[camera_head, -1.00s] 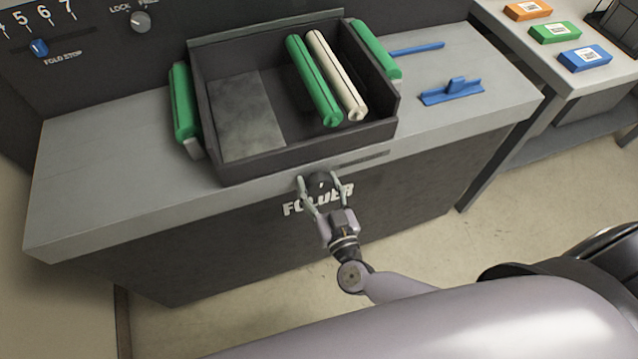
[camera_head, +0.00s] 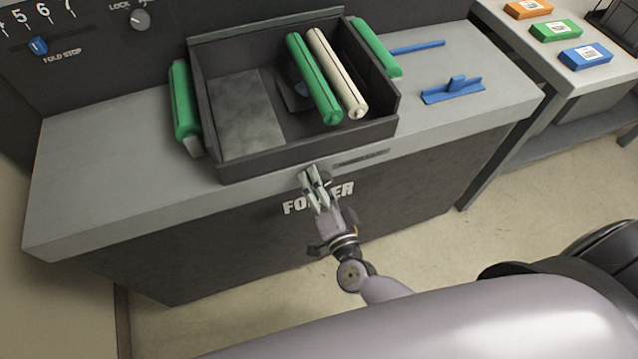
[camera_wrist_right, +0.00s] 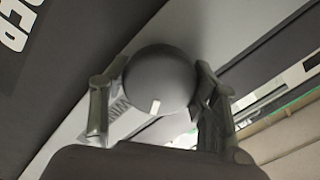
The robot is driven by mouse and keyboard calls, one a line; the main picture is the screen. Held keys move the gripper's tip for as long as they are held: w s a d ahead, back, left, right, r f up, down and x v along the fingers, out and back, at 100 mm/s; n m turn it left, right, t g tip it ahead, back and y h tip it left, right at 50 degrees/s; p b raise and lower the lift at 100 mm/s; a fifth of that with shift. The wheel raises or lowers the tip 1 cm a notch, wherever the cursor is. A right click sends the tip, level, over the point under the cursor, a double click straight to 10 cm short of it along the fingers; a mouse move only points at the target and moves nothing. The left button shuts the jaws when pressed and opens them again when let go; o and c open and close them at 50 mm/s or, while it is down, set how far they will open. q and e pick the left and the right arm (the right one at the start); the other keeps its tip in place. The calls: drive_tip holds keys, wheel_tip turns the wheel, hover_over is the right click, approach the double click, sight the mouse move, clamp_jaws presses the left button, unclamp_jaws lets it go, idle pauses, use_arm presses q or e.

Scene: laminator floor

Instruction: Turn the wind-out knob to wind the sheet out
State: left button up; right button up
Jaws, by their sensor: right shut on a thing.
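The knob, a dark round cap with a small white mark (camera_wrist_right: 158,82), sits on the front of the folder below the tray. My right gripper (camera_head: 315,188) is shut on it, with one finger on each side in the wrist view; in the head view the fingers mostly hide the knob. A grey mottled sheet (camera_head: 246,115) lies in the left part of the dark tray (camera_head: 208,122). A dark flat piece with a bluish patch (camera_head: 293,97) shows beside the green roller (camera_head: 312,82). A cream roller (camera_head: 338,75) lies alongside it. My left gripper is not in view.
Green handles (camera_head: 183,105) flank the tray. Orange, green and blue labelled blocks (camera_head: 585,57) sit on a side table. The fold stop slider (camera_head: 38,46) is at upper left.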

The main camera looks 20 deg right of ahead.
drive_tip(key=m+b, duration=0.2)
drive_tip(key=m, duration=0.4)
drive_tip(key=shift+f+m, duration=0.1)
drive_tip(key=shift+m, duration=0.2)
drive_tip(key=m+b, duration=0.2)
drive_tip(key=m, duration=0.3)
drive_tip(key=m+b, duration=0.3)
drive_tip(key=m, duration=0.3)
drive_tip(key=shift+m, duration=0.4)
drive_tip(key=m+b, duration=0.2)
drive_tip(key=m, duration=0.3)
drive_tip(key=shift+m, duration=0.3)
drive_tip(key=o, duration=1.2)
drive_tip(key=s, duration=1.2)
drive_tip(key=shift+d, duration=0.2)
